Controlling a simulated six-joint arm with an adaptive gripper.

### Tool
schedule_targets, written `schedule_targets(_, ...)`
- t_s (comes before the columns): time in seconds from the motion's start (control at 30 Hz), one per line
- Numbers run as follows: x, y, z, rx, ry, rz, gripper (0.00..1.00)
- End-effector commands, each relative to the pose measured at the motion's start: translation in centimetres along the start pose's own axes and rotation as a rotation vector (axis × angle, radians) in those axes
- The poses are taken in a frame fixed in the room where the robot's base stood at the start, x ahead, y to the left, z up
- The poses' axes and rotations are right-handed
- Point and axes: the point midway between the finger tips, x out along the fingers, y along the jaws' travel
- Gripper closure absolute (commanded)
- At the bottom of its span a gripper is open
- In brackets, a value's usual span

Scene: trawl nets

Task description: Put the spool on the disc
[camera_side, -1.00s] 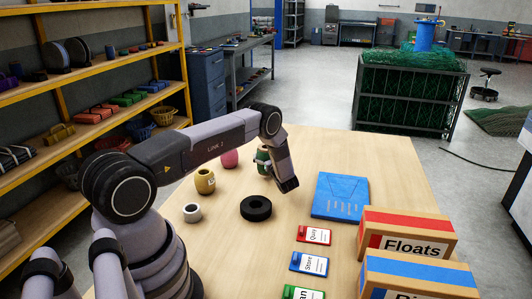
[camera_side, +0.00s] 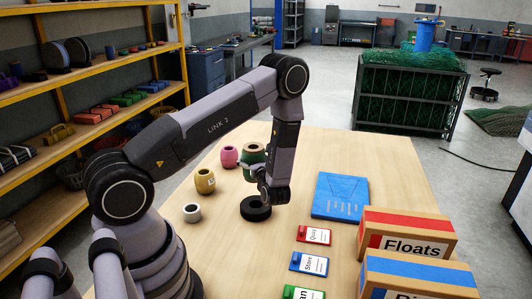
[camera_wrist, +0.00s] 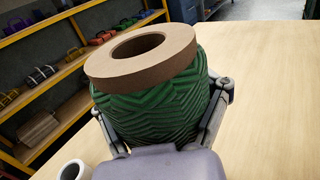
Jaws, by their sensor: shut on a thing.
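The spool (camera_side: 256,150) is green twine with a brown ring-shaped top. It stands upright in my gripper (camera_side: 262,175). In the wrist view the spool (camera_wrist: 150,105) fills the middle, with one finger on either side, so my gripper (camera_wrist: 163,108) is shut on it. The black disc (camera_side: 255,213), a thick ring with a hole, lies flat on the table. In the side view it is just below and in front of the spool, partly covered by my gripper. The spool's base is hidden, so its height over the table is unclear.
Between disc and mat the table is clear.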

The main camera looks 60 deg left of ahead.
Motion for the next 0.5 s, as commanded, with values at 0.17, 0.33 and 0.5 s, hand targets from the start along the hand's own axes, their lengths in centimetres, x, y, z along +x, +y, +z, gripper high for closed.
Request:
schedule_targets(0.17, -2.0, 0.2, -2.4, 0.005, -0.003, -0.023, 0.71)
schedule_targets(0.33, -1.9, 0.2, -4.7, 0.002, -0.004, -0.021, 0.71)
schedule_targets(0.5, -1.9, 0.2, -7.0, 0.003, -0.004, -0.021, 0.71)
